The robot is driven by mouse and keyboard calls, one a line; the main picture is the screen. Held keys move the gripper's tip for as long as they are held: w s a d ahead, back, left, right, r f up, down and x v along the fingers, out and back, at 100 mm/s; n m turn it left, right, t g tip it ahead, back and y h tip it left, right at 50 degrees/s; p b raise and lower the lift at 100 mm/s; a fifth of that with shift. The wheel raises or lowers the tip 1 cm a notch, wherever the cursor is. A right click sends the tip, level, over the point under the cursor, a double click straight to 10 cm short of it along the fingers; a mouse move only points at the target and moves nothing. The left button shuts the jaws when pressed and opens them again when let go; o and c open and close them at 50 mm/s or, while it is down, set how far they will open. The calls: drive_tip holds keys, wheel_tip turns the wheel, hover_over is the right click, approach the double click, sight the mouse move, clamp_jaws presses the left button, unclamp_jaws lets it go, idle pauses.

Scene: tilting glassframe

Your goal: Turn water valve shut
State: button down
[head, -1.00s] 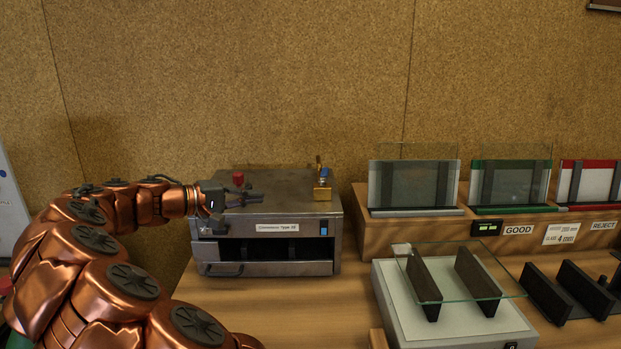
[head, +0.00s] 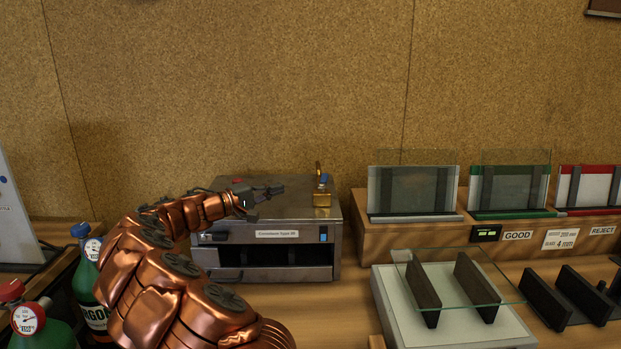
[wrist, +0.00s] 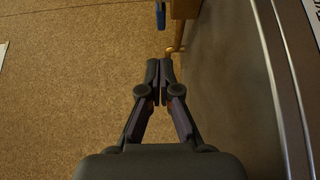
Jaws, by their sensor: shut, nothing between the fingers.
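A brass valve (head: 322,199) with a small blue handle (head: 324,179) stands on the right part of the metal machine's top (head: 300,212). In the wrist view, the blue handle (wrist: 160,14) and brass body (wrist: 184,9) show at the top edge, partly cut off, beyond my fingertips. My gripper (head: 279,189) is over the machine's top, left of the valve and apart from it, pointing right. Its fingers (wrist: 160,62) are shut together and empty. A red knob (head: 237,181) just shows behind my gripper; the rest of it is hidden.
Gas bottles, one green (head: 92,275), stand at the lower left beside my arm. A wooden rack (head: 400,232) with glass panes stands right of the machine. A glass plate (head: 470,278) lies on dark supports in front of it. The corkboard wall (head: 230,80) is close behind.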

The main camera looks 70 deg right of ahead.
sight(323, 182)
drive_tip(key=p+x, duration=0.2)
drive_tip(key=x, duration=1)
drive_tip(key=shift+s+d+f+b, duration=0.1)
drive_tip(key=shift+s+f+b, duration=0.05)
drive_tip(key=shift+b, duration=0.6)
drive_tip(key=shift+s+d+f+b, duration=0.1)
drive_tip(key=shift+b, duration=0.35)
drive_tip(key=shift+s+d+b, duration=0.25)
drive_tip(key=shift+b, duration=0.65)
drive_tip(key=shift+s+d+b, duration=0.3)
drive_tip(key=shift+s+b, duration=0.05)
drive_tip(key=shift+b, duration=0.75)
drive_tip(key=shift+s+d+r, duration=0.1)
drive_tip(key=shift+s+r, duration=0.1)
drive_tip(key=shift+r, duration=0.1)
